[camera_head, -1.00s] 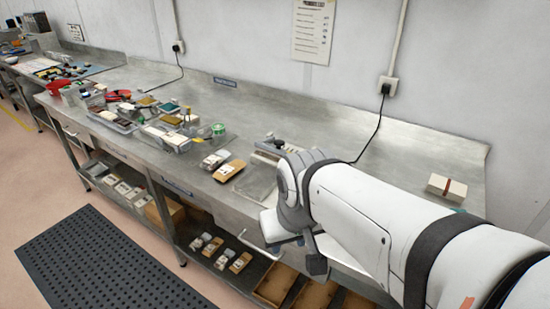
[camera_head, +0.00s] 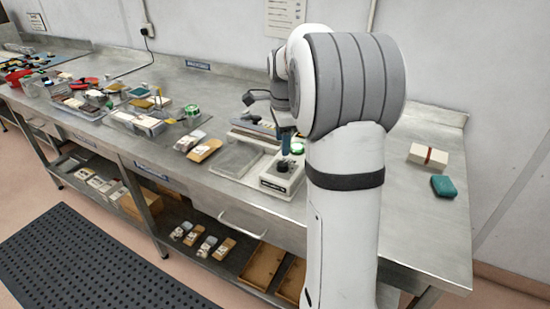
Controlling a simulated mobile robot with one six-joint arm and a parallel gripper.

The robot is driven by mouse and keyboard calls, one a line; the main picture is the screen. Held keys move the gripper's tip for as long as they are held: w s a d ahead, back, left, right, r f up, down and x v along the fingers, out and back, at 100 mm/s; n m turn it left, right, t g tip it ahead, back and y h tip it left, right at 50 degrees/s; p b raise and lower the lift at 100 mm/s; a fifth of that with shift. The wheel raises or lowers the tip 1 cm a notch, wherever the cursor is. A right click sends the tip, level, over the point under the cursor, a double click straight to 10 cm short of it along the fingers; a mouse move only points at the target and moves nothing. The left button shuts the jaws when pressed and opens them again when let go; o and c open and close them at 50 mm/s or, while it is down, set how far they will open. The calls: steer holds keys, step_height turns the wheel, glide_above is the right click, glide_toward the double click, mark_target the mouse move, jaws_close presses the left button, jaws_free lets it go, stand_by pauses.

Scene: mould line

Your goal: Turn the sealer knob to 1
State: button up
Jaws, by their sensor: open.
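A small white box-shaped unit (camera_head: 280,183), which I take to be the sealer, stands near the bench's front edge. A dark round knob (camera_head: 283,165) sits on its top. The knob's pointer and numbers are too small to read. My gripper (camera_head: 286,146) is just above the knob, pointing down and largely hidden behind my arm. Its jaws are open, with a dark blue finger showing. I cannot tell whether a fingertip touches the knob. My arm covers the unit's right side.
A clear shallow tray (camera_head: 236,160) lies left of the unit, with a long low device (camera_head: 252,128) behind it. A tan block (camera_head: 205,150) and several small containers are farther left. A cream box (camera_head: 428,156) and a teal block (camera_head: 443,186) lie at right.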

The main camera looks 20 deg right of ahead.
mark_target(283, 164)
steer(key=shift+w+d+f+m, duration=0.35)
steer(key=shift+f+m, duration=0.05)
steer(key=shift+d+f, duration=0.1)
steer(key=shift+f, duration=0.2)
steer(key=f, duration=0.7)
steer(key=shift+w, duration=0.25)
steer(key=c, duration=1)
steer(key=shift+o, duration=0.2)
